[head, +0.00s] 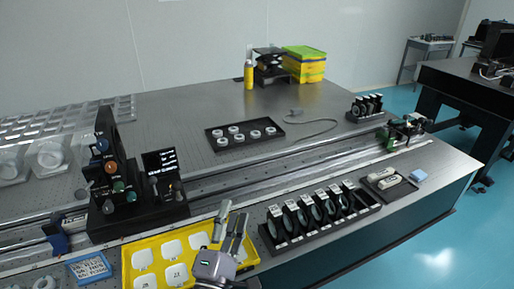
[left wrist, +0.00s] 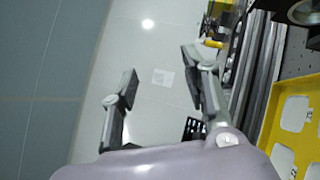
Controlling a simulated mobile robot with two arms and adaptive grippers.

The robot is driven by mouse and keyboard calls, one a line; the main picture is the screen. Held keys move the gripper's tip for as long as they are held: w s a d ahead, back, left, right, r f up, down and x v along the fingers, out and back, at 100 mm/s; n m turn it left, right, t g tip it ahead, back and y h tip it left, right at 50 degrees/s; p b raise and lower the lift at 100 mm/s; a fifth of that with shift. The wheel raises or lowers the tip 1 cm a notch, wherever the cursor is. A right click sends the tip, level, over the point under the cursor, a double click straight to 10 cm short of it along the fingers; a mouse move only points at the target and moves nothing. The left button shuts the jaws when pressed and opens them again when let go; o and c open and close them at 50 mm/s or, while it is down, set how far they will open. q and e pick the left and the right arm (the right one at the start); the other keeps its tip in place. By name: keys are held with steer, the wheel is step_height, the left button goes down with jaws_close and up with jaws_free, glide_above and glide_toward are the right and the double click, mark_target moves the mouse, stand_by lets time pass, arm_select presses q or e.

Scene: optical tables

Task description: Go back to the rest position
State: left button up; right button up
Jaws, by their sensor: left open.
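My left gripper (head: 232,222) is in the lower middle of the head view, above the right part of the yellow tray (head: 128,265). Its two grey fingers point up and away, apart from each other, with nothing between them. In the left wrist view the same gripper (left wrist: 157,75) shows its fingers spread wide, with the pale wall and a small light square behind the gap. The yellow tray also shows at the right edge of the left wrist view (left wrist: 268,130). My right gripper is in neither view.
A black rack of round lenses (head: 320,213) stands right of my left gripper. A black post stand with coloured knobs (head: 107,170) rises at the left. A black tray of white rings (head: 245,148) lies behind the rail.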

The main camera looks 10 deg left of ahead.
arm_select(q)
steer(key=s+d+f+m+g+h, duration=0.2)
steer(key=s+f+m+g, duration=0.3)
steer(key=f+m, duration=0.3)
steer(key=s+d+f+m+g+h, duration=0.2)
steer(key=s+f+m+g+h, duration=0.25)
steer(key=m, duration=0.55)
steer(key=s+a+f+m+g+y, duration=0.5)
steer(key=s+a+f+g+y, duration=0.4)
steer(key=s+a, duration=0.45)
step_height(320, 180, down, 25)
steer(key=s, duration=0.1)
steer(key=s+a+f+g, duration=0.2)
steer(key=s+f, duration=1.5)
steer(key=shift+s+a, duration=0.2)
